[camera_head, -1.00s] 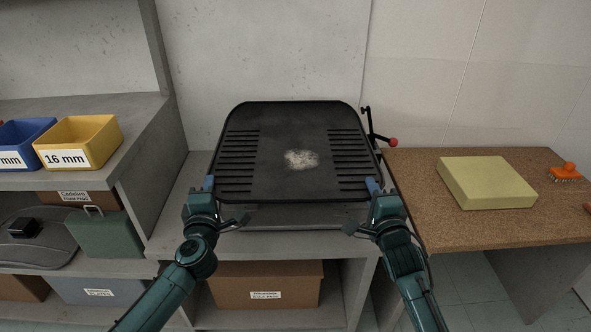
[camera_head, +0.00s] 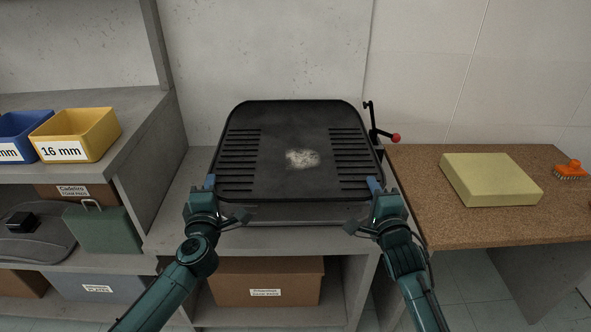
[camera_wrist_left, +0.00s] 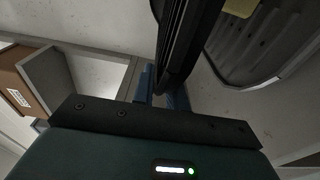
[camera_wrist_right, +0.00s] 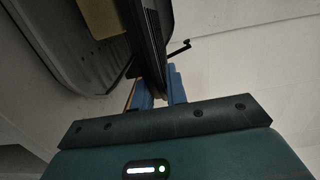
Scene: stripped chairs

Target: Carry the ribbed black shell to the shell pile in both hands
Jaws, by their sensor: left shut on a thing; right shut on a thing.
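The ribbed black shell (camera_head: 295,180) has slots down both sides and a pale worn patch in its middle. My left gripper (camera_head: 209,184) is shut on its near left edge, and my right gripper (camera_head: 374,185) is shut on its near right edge. Its edge shows between the fingers in the left wrist view (camera_wrist_left: 182,45) and the right wrist view (camera_wrist_right: 149,45). A grey shell-like piece (camera_head: 300,215) shows below its near edge on the bench. In the wrist views a rounded grey piece (camera_wrist_left: 255,50) with a yellowish patch lies beyond the held shell.
The bench (camera_head: 172,232) stands under the held shell. A clamp with a red knob (camera_head: 396,138) stands behind right. A cork-topped table (camera_head: 430,215) at right bears a yellow foam block (camera_head: 490,180) and an orange brush (camera_head: 571,170). Yellow (camera_head: 75,133) and blue bins stand left.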

